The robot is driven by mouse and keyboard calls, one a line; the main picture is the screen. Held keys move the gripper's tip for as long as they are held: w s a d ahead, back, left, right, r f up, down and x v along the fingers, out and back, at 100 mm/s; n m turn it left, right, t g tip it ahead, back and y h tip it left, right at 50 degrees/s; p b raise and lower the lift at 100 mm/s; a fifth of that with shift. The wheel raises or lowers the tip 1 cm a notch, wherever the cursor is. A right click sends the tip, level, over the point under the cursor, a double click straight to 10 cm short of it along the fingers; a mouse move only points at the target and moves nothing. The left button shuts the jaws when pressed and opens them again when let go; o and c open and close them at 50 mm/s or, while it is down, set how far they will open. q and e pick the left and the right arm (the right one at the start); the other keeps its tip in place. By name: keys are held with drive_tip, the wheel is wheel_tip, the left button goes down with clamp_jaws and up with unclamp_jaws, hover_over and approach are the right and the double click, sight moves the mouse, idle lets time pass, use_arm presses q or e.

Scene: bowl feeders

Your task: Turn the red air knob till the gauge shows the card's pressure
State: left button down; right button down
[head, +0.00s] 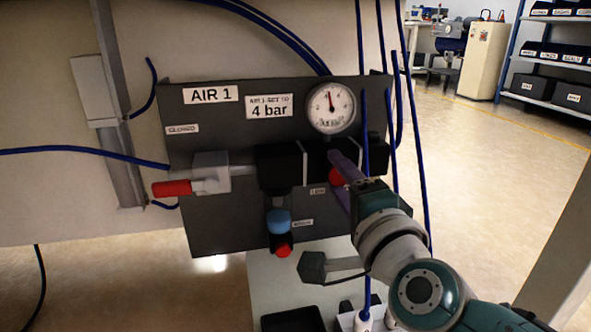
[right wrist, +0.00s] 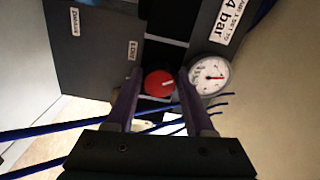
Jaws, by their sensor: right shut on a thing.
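The red air knob (head: 336,176) sits below the gauge on the right of the dark panel. My right gripper (head: 338,174) has its two purple fingers on either side of it and is shut on it. In the right wrist view the knob (right wrist: 158,83), with a pale mark on its face, lies between the fingertips. The round white gauge (head: 331,108) has a red needle pointing nearly straight up, slightly left; its numbers are too blurred to read. The card (head: 270,106) reads "4 bar" for AIR 1. My left gripper is not in view.
A red-handled valve (head: 172,188) sticks out at the panel's left. A blue knob (head: 279,221) with a red part (head: 283,250) hangs below the middle. Blue hoses (head: 419,150) run close by my right arm. A black tray (head: 290,320) lies below.

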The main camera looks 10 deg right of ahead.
drive_tip(key=shift+c, duration=1.3)
unclamp_jaws()
drive_tip(key=shift+s, duration=0.1)
drive_tip(key=shift+s+r+p, duration=0.1)
drive_tip(key=shift+s+p, duration=0.2)
drive_tip(key=s+p, duration=0.4)
drive_tip(key=s, duration=0.5)
drive_tip(key=shift+d, duration=0.2)
drive_tip(key=shift+s+a, duration=0.1)
